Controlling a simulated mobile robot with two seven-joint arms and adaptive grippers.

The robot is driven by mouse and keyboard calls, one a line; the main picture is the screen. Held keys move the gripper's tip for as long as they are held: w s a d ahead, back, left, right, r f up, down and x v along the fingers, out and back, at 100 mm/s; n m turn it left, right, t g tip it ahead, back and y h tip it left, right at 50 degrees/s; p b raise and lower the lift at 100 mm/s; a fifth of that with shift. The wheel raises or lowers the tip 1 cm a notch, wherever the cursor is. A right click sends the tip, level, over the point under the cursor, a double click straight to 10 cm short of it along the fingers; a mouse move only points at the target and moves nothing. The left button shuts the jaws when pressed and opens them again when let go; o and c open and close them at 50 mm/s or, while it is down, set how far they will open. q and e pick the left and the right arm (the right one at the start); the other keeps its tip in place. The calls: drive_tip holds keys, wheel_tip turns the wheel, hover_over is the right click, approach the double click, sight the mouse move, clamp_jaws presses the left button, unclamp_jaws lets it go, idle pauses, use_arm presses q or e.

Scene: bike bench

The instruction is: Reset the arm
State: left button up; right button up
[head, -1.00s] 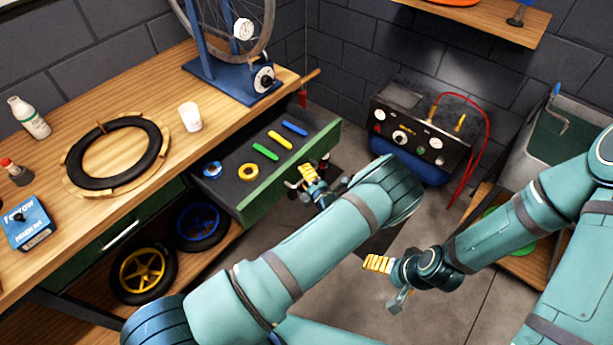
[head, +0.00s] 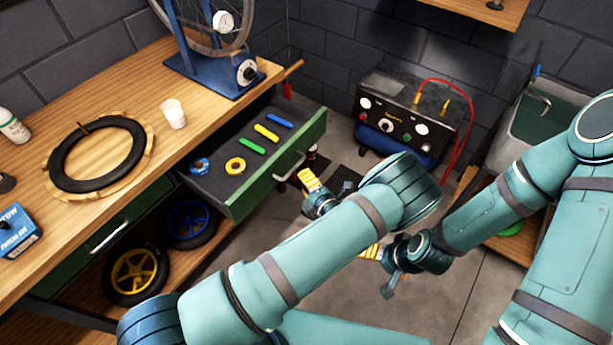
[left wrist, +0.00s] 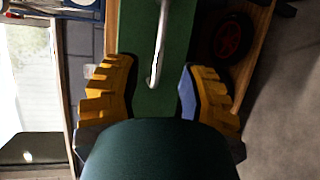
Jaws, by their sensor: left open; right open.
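My left gripper (head: 312,190) is open and empty beside the green front of the open drawer (head: 275,180), a little to the right of it in the head view. In the left wrist view its two yellow fingers (left wrist: 157,100) stand apart, with the drawer's metal handle (left wrist: 160,50) ahead between them; whether they touch it I cannot tell, but no grip shows. My right gripper (head: 372,252) is open, low over the floor and partly hidden behind my left forearm.
The drawer holds blue, yellow and green levers (head: 266,133) and two rings (head: 235,166). The workbench (head: 105,95) carries a tire (head: 97,153), a white cup (head: 174,113) and a blue truing stand (head: 215,75). A compressor unit (head: 405,120) stands by the wall.

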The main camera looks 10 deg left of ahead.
use_arm(q)
drive_tip(key=s+a+f+n+g+h, duration=0.1)
drive_tip(key=s+a+f+n+g, duration=0.2)
drive_tip(key=s+n+g, duration=0.4)
drive_tip(key=s+a+f+n+g+h, duration=0.1)
drive_tip(key=s+a+f+n+g, duration=0.3)
drive_tip(key=s+n, duration=0.45)
drive_tip(key=s+d+r+n+g+h, duration=0.35)
drive_tip(key=s+d+n+h, duration=0.65)
drive_tip(key=n, duration=0.7)
drive_tip(key=w+r+n+t+h, duration=0.2)
drive_tip(key=w+r+n+t, duration=0.3)
drive_tip(key=n, duration=0.8)
drive_tip(key=shift+w+h, duration=0.35)
drive_tip(key=shift+h, duration=0.05)
drive_tip(key=shift+r+n, duration=0.1)
drive_tip(key=shift+n, duration=0.15)
